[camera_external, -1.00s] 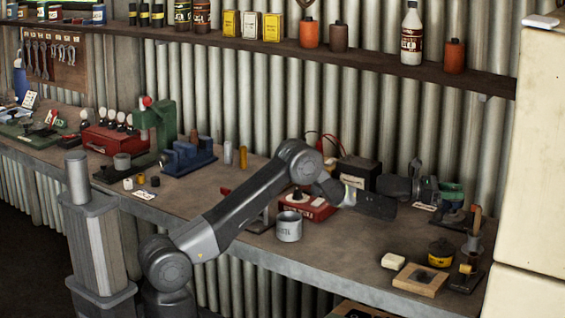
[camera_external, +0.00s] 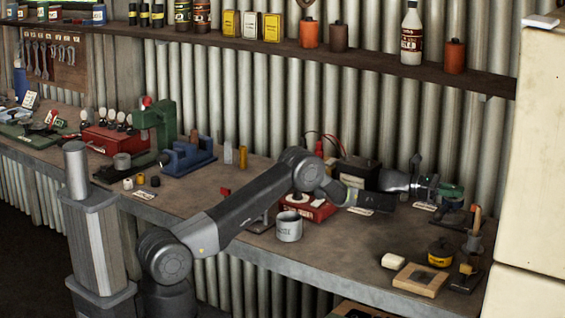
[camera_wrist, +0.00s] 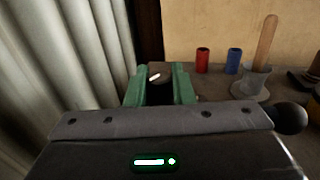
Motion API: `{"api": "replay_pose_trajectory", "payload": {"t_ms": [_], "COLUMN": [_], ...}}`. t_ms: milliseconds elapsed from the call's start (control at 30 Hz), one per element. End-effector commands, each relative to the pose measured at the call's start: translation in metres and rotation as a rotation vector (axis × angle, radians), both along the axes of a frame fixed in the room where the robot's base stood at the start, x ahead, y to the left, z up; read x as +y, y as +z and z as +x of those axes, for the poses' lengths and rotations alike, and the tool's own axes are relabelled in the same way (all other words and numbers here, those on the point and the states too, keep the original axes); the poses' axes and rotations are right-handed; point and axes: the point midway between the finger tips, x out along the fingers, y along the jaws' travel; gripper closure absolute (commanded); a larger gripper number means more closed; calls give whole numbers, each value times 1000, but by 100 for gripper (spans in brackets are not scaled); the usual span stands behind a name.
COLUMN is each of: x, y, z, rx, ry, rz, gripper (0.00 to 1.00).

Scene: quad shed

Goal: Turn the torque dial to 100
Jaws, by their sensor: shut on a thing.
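The torque dial (camera_wrist: 158,77) is a dark round knob with a short white mark, seen in the wrist view just beyond my gripper's body. The mark is tilted, and I cannot read any numbers around it. My gripper (camera_wrist: 160,90) has green fingers, one on each side of the dial, and is shut on it. In the external view my gripper (camera_external: 453,193) is at the right end of the bench, over a dark stand (camera_external: 450,219). The dial itself is mostly hidden there by the fingers.
A red cylinder (camera_wrist: 202,60), a blue cylinder (camera_wrist: 234,61) and a pot with a wooden handle (camera_wrist: 251,82) stand right of the dial. A yellow-and-black tin (camera_external: 441,254), a wooden tray (camera_external: 408,281) and a grey mug (camera_external: 289,228) are nearer the bench edge. A corrugated wall is behind.

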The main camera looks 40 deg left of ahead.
Motion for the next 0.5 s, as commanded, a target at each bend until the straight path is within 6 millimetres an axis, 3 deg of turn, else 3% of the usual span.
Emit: {"api": "replay_pose_trajectory", "payload": {"t_ms": [267,300,400,500], "x": [0,0,0,0], "y": [2,2,2,1], "z": [0,0,0,0], "rx": [-2,-2,-2,-1], "ry": [-1,-1,-1,-1], "rz": [-1,-1,-1,0], "gripper": [100,75,59,59]}}
